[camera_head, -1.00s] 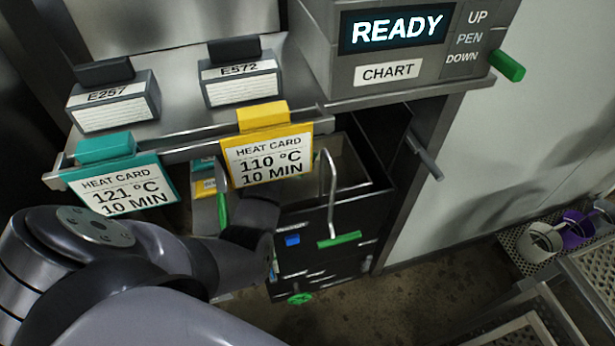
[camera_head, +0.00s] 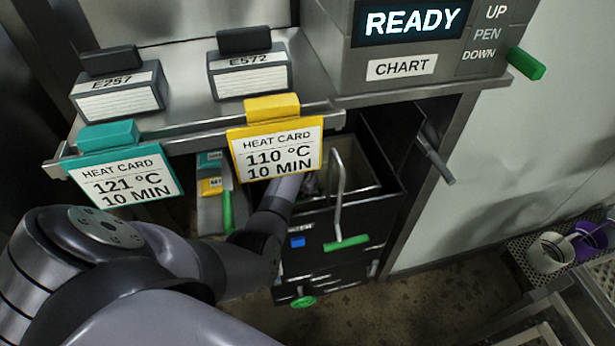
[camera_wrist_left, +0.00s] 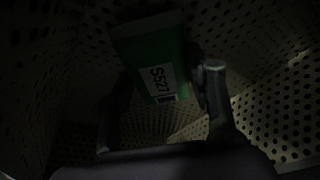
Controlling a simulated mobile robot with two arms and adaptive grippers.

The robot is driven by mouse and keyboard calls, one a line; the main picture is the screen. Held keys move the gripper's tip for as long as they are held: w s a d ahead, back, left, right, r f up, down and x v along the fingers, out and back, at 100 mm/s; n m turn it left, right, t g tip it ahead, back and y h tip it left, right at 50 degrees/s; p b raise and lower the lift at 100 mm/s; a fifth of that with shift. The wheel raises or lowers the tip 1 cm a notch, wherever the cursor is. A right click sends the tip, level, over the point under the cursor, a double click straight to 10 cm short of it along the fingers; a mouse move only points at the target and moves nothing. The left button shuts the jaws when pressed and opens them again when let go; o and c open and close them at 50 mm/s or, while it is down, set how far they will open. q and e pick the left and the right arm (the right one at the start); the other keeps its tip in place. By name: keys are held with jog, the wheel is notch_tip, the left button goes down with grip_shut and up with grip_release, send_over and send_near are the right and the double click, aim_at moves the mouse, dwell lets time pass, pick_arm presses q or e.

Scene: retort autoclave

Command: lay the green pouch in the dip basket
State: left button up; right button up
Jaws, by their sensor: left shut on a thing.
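The green pouch (camera_wrist_left: 150,45), with a white label reading S527, is between the fingers of my left gripper (camera_wrist_left: 163,82) in the left wrist view. My left gripper is shut on it. Dark perforated walls (camera_wrist_left: 275,110) of the basket surround the pouch and fingers. Whether the pouch touches the basket floor is too dark to tell. In the head view my left arm reaches under the yellow heat card into the dark open tank (camera_head: 385,190). My left gripper (camera_head: 310,184) is mostly hidden there. My right gripper is not in view.
A yellow heat card (camera_head: 277,152) and a teal heat card (camera_head: 125,178) hang from the rail above my arm. A metal rod with a green handle (camera_head: 347,243) stands at the tank's front. White and purple cups (camera_head: 548,252) stand at right.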

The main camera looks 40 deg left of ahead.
pick_arm(q)
jog(key=shift+r, duration=0.1)
jog(key=o, duration=1.2)
jog(key=shift+f, duration=0.2)
jog(key=shift+s+r, duration=0.1)
jog(key=shift+r, duration=0.6)
jog(key=p+v, duration=0.2)
jog(key=v, duration=0.9)
jog(key=shift+p, duration=0.35)
jog(key=shift+d, duration=0.1)
